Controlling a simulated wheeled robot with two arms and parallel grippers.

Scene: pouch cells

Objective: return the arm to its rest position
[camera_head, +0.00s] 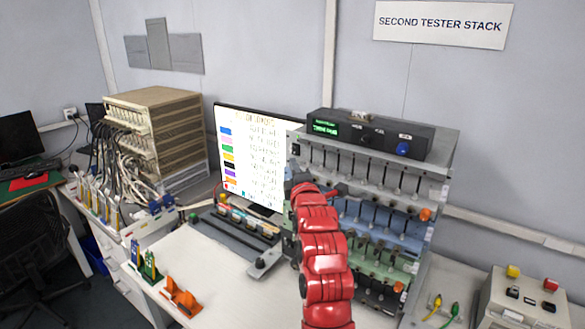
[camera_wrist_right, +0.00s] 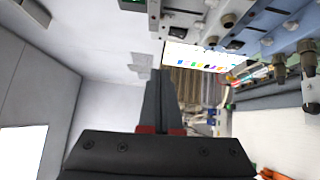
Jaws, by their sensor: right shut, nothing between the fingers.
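My red right arm (camera_head: 323,262) reaches up from the bottom of the head view, in front of the tester stack (camera_head: 441,168). Its hand end is near the stack's left side and is hard to make out there. In the right wrist view my right gripper (camera_wrist_right: 160,75) has its two dark fingers together, with nothing between them. Parts of the stack, with hanging connectors (camera_wrist_right: 308,62), show at the upper right of that view, apart from the fingers. My left gripper is not in view.
A monitor (camera_head: 250,155) with a colour list stands left of the arm. A control box (camera_head: 525,300) with red and yellow buttons is at the right.

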